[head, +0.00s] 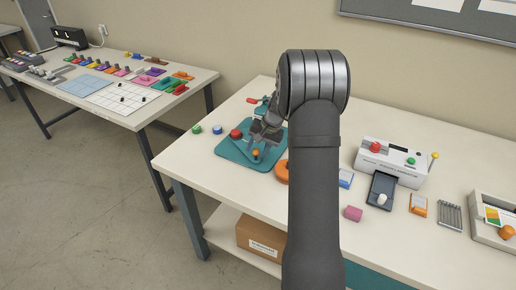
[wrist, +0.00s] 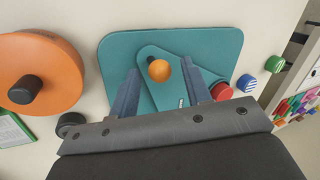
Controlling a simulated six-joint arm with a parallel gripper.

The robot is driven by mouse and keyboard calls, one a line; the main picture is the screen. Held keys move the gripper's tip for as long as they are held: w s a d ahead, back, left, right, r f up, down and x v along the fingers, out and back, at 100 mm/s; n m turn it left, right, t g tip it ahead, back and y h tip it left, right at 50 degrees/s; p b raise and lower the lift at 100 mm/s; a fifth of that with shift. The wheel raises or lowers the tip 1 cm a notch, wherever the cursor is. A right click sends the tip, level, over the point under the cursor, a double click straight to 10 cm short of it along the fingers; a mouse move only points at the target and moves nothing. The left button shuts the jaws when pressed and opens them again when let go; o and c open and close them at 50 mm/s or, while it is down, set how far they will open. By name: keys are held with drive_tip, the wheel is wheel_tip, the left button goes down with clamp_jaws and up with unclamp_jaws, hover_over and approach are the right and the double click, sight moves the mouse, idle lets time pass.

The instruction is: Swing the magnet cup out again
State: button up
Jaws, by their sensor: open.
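A teal mat (head: 232,152) lies near the table's left end and carries a teal device with a flat swing plate (wrist: 160,100). An orange ball knob (wrist: 160,70) stands on the plate; it also shows in the head view (head: 256,153). My gripper (wrist: 165,85) is open above the plate, its fingers apart on either side, with nothing seen held. The knob shows between and beyond the fingers. A red round piece (wrist: 221,91) sits by the right finger. I cannot tell which part is the magnet cup; my gripper partly hides the device.
A large orange disc with a dark knob (wrist: 40,72) lies beside the mat. Blue (head: 217,129) and green (head: 196,129) caps lie on the other side.

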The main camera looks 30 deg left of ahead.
clamp_jaws()
